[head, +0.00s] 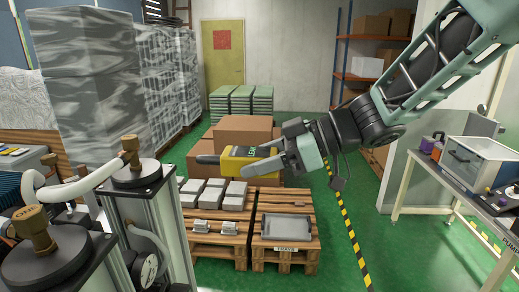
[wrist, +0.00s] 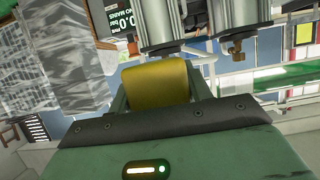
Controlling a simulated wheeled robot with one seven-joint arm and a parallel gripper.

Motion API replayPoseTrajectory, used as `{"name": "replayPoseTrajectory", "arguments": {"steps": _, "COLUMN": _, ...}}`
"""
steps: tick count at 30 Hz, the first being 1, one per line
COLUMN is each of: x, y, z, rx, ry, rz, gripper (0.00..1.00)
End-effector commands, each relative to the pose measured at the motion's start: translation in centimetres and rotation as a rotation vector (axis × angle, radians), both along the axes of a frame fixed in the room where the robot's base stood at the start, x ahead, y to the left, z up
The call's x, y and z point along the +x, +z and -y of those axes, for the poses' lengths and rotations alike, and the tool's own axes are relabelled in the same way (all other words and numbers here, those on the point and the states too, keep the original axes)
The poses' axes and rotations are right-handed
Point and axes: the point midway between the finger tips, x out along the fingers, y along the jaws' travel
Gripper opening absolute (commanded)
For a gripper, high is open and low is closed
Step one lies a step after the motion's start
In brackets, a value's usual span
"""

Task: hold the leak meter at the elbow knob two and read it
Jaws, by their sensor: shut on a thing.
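The leak meter (head: 236,160) is yellow with a dark nose pointing left and a small green screen on its side, whose text is too small to read. My gripper (head: 268,161) is shut on it and holds it in the air above the pallets. In the wrist view the yellow body (wrist: 160,82) sits between my fingers. Two brown knobs, a near one (head: 35,232) and a farther one (head: 130,149), top the columns at left, apart from the meter. I cannot tell which is elbow knob two. A brass-coloured fitting (wrist: 238,48) shows in the wrist view.
Pallets with grey blocks (head: 232,196) and a grey tray (head: 287,228) stand below the meter. Cardboard boxes (head: 243,130) are behind it. Pale hoses (head: 75,188) run between the columns. A bench (head: 435,172) is at right. Green floor is free at centre right.

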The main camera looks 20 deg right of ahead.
Motion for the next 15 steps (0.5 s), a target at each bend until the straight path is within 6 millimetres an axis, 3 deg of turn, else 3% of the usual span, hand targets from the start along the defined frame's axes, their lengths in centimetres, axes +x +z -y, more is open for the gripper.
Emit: {"name": "replayPoseTrajectory", "arguments": {"steps": 15, "x": 0.03, "y": 0.1, "z": -0.14, "rx": -0.003, "ry": 0.003, "rz": 0.002, "gripper": 0.2}}
